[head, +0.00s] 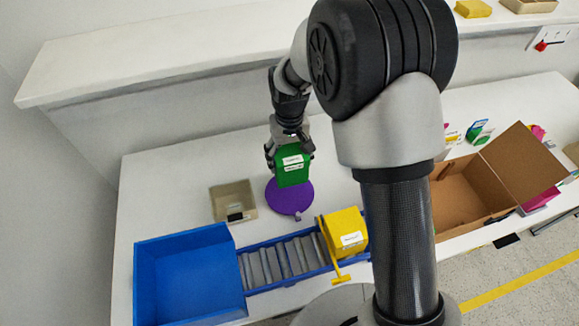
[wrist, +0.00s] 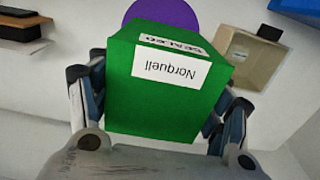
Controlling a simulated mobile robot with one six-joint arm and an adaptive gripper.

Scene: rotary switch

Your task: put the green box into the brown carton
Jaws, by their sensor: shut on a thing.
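The green box (head: 293,172), with white labels, is held between the fingers of my gripper (head: 289,150), which is shut on it. In the head view it hangs over or just behind a purple disc (head: 288,199); the gap below it is hard to judge. In the wrist view the green box (wrist: 165,108) fills the middle, with a finger of my gripper (wrist: 160,105) on each side. The brown carton (head: 465,196) stands open on the right of the table, one flap raised. My arm hides its left part.
A blue bin (head: 190,240) and a roller track (head: 280,260) with a yellow box (head: 345,232) lie along the front. A beige tray (head: 233,198) sits left of the purple disc. Small colored packages stand behind the carton. A shelf (head: 170,55) runs along the back.

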